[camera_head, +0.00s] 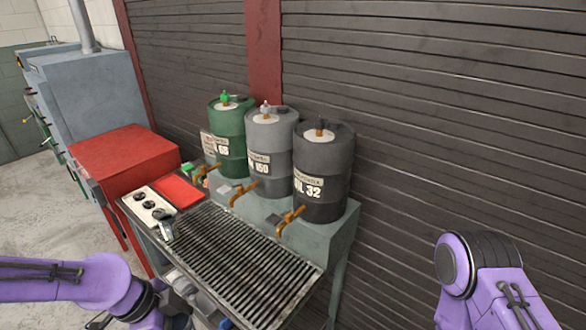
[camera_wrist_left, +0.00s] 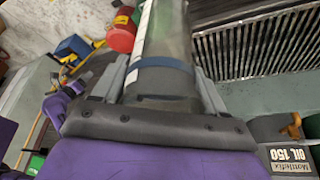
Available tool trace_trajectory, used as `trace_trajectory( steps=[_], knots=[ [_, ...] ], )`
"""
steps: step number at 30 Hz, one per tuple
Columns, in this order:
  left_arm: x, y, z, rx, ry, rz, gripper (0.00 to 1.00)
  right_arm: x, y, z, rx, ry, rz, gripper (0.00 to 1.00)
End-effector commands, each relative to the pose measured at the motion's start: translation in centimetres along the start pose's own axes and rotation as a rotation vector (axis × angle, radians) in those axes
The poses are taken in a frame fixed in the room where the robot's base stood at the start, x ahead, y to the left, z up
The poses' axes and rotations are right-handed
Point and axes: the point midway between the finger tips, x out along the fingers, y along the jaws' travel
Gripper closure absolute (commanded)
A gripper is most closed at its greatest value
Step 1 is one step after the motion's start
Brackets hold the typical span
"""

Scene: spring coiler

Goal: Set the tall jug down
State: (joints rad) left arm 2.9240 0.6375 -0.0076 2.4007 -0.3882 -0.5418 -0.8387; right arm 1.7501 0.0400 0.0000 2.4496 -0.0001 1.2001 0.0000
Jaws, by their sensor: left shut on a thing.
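The tall jug (camera_wrist_left: 165,40) shows in the left wrist view as a grey, see-through vessel with a blue band. My left gripper (camera_wrist_left: 162,78) has a finger on each side of it and is shut on it. The jug's ends are cut off or hidden, so I cannot tell whether anything supports it. In the head view my left arm comes in at the lower left, but I cannot make out its fingertips. The slatted bench top (camera_head: 235,255) lies to the right of that arm. My right gripper is outside both views.
Green (camera_head: 231,145), grey (camera_head: 270,155) and black (camera_head: 324,175) drums with brass taps stand behind the grating. A red tray (camera_head: 178,191) and a white panel (camera_head: 149,205) lie at its left. A red cabinet (camera_head: 125,155) stands beyond. Most of the grating is clear.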

Motion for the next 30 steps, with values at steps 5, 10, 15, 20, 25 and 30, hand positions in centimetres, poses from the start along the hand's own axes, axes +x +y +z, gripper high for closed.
trace_trajectory(
  steps=[5,10,15,20,25,30],
  knots=[
    [0.2,-2.5,-1.2,-0.285,-0.009,-0.123,0.81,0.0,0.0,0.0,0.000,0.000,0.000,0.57],
    [0.4,-5.1,-2.7,-0.599,-0.008,-0.256,0.81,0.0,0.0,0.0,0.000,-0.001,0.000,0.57],
    [0.5,-7.4,-4.0,-0.874,-0.004,-0.371,0.81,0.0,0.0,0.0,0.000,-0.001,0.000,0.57],
    [0.6,-9.1,-4.9,-1.078,-0.003,-0.455,0.81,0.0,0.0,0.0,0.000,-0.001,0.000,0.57],
    [0.7,-9.7,-5.3,-1.173,0.000,-0.482,0.81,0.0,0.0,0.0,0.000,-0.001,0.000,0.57],
    [3.7,-9.7,-4.0,-1.170,-0.001,-0.483,0.81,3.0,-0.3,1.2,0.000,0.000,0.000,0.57]
  ],
)
